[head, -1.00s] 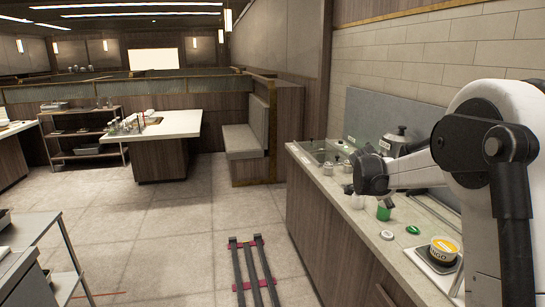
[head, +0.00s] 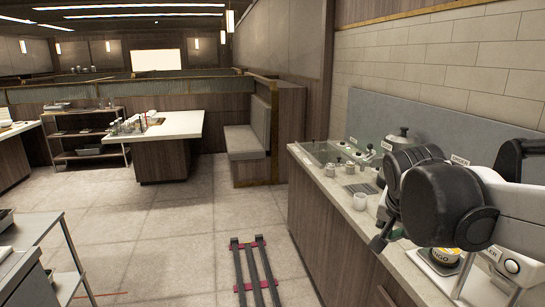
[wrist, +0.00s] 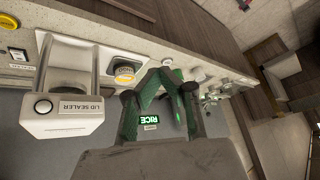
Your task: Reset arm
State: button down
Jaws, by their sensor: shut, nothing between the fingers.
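My arm reaches in from the right in the head view, and my gripper (head: 379,243) hangs over the front edge of the counter (head: 335,215). It is shut and empty. In the wrist view my gripper (wrist: 163,76) points toward the counter's wooden front.
A white lid sealer (wrist: 62,115) stands on the counter in the wrist view, beside a RICE sign (wrist: 149,121). Several small pots (head: 340,160) and a larger grey pot (head: 402,138) stand at the counter's far end. The tiled floor (head: 180,235) left of the counter is mostly clear.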

jog(key=s+a+f+n+y, duration=0.1)
jog(key=s+a+f+n, duration=0.2)
jog(key=s, duration=0.5)
jog(key=s+a+f+n+t+y, duration=0.1)
jog(key=s+a+f+n, duration=0.2)
jog(key=s, duration=0.5)
jog(key=shift+s+a+n+y, duration=0.25)
jog(key=shift+a+n+y, duration=0.05)
jog(key=shift+n, duration=0.2)
dwell(1.3)
